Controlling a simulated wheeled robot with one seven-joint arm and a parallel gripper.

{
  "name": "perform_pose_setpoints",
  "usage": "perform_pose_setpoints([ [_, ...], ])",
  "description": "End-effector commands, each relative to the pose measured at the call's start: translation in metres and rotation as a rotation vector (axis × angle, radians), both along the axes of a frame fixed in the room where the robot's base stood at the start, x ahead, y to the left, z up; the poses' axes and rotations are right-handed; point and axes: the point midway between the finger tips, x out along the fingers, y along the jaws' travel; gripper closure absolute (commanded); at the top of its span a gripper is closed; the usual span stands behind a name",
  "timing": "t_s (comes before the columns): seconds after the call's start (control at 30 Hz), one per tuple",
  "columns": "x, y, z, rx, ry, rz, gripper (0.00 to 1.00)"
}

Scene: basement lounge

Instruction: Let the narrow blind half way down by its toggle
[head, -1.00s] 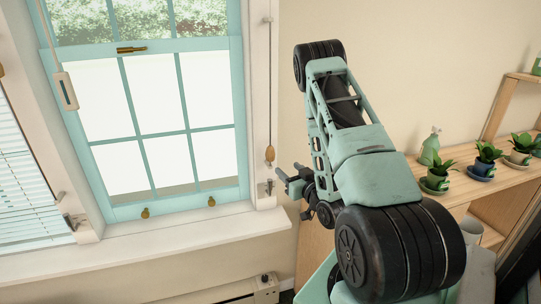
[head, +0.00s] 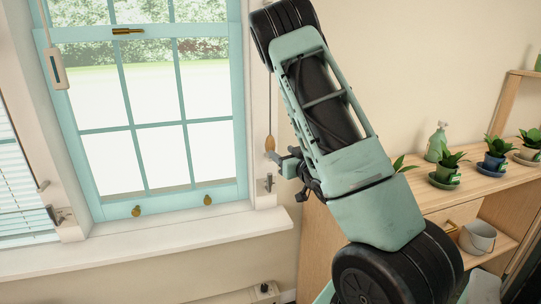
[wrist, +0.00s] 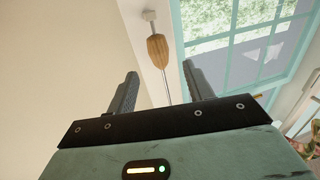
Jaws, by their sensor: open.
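The toggle (head: 269,144) is a small wooden acorn shape hanging on a thin cord at the right side of the teal window. In the wrist view the toggle (wrist: 158,50) shows just beyond and between my fingertips, with its cord running between the fingers. My gripper (head: 280,161) is open, close below and right of the toggle in the head view; its fingers (wrist: 159,73) hold nothing. Whether either finger touches the toggle I cannot tell. My arm hides part of the wall and cord. No lowered blind shows on the teal window; its top is out of view.
A metal cleat (head: 269,183) sits on the window trim below the toggle. A slatted blind (head: 22,180) covers the left window, and a pale handle (head: 57,70) hangs between. The windowsill (head: 170,240) is bare. Potted plants (head: 497,152) stand on the shelf unit at right.

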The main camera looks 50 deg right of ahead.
Motion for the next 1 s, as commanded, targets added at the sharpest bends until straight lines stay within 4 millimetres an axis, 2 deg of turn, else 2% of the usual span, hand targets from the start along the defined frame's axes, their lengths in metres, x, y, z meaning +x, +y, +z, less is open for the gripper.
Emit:
perform_pose_setpoints([
  [0.03,0.001,0.001,-0.005,0.001,-0.008,-0.001,0.48],
  [0.13,0.001,0.000,-0.004,0.010,-0.019,-0.011,0.48],
  [0.2,0.015,-0.005,0.003,0.011,-0.016,-0.009,0.48],
  [0.4,0.052,-0.019,0.003,0.011,-0.016,-0.010,0.48],
  [0.6,0.075,-0.028,0.003,0.012,-0.016,-0.012,0.48],
  [1.0,0.082,-0.031,0.002,0.013,-0.016,-0.013,0.48],
])
